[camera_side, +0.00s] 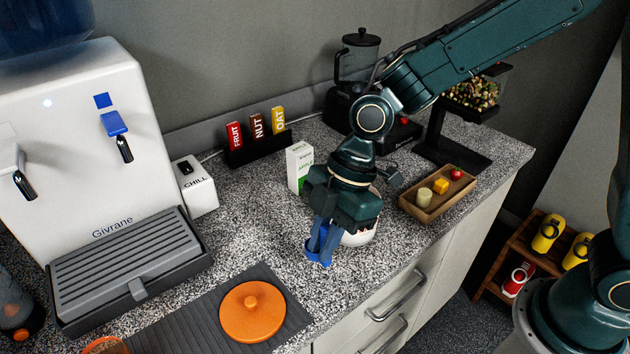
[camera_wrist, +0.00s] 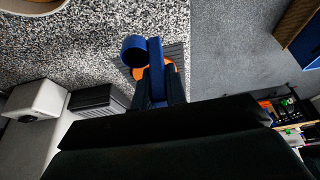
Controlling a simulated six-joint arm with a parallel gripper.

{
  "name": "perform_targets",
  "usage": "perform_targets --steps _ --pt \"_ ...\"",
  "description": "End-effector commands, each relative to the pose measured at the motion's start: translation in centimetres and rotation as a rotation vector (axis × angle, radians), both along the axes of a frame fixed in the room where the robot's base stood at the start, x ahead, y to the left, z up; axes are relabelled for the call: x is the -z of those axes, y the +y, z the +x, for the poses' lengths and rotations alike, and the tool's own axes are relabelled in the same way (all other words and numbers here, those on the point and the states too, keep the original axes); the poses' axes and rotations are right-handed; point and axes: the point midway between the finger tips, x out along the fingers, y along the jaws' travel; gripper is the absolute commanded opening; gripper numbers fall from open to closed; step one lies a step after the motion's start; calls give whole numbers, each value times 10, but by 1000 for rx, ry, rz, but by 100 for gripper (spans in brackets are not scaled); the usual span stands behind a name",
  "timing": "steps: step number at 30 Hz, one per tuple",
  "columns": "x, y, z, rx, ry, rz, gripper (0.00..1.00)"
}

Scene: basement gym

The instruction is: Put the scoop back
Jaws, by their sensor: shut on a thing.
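My gripper (camera_side: 325,232) is shut on the blue scoop (camera_side: 319,258), pointing down near the front of the counter. In the wrist view the scoop's round cup (camera_wrist: 133,50) sits left of its upright handle (camera_wrist: 156,62). A white tub (camera_side: 362,236) stands just behind and right of my gripper, mostly hidden by it. The tub's rim and pale brown inside show at the wrist view's top left (camera_wrist: 36,6). The scoop is outside the tub. An orange lid with a knob (camera_side: 252,312) lies on a dark ribbed mat (camera_side: 205,322).
A wooden tray (camera_side: 428,208) with small food pieces stands right of the tub. A white carton (camera_side: 299,166) and a rack of bar boxes (camera_side: 256,140) stand behind. A white water dispenser (camera_side: 90,150) fills the left. The counter's front edge is close to my gripper.

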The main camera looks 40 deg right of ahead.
Motion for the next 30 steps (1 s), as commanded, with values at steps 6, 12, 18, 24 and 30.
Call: perform_targets --steps 6,12,18,24,30 --pt "12 0 0 -1 1 1 0" --pt "15 0 0 -1 2 0 0" --pt "36 0 0 0 3 -1 0" --pt "53 0 0 1 1 0 0" --pt "54 0 0 0 0 0 0"
